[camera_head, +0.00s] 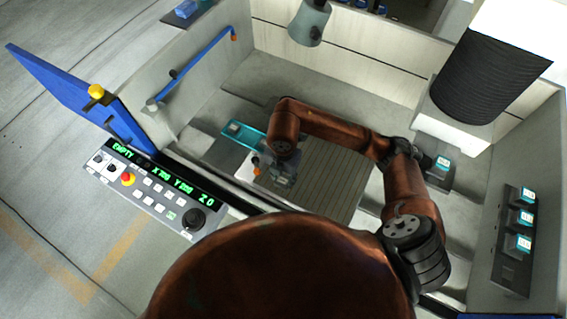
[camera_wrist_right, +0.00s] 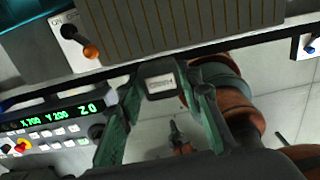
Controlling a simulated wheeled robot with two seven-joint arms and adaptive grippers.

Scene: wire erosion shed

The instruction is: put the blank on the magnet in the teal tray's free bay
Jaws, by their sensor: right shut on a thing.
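The teal tray (camera_head: 256,136) lies left of the magnet, partly behind my right arm; a pale patch shows in its left part, and its bays are too small to tell apart. The magnet (camera_head: 330,185) is a ribbed grey plate; it also fills the top of the right wrist view (camera_wrist_right: 190,22). My right gripper (camera_head: 284,180) is over the magnet's left side. In the wrist view it is shut on the blank (camera_wrist_right: 161,84), a small grey block with a light, marked face. I cannot tell whether the blank touches the magnet.
An orange-knobbed switch (camera_wrist_right: 90,51) marked ON sits beside the magnet. A control panel (camera_head: 150,190) reads EMPTY, X700 Y200 Z 0. A cylindrical head (camera_head: 309,22) hangs at the back. A rack (camera_head: 514,250) with several teal-topped blocks stands right. A blue door (camera_head: 75,95) stands left.

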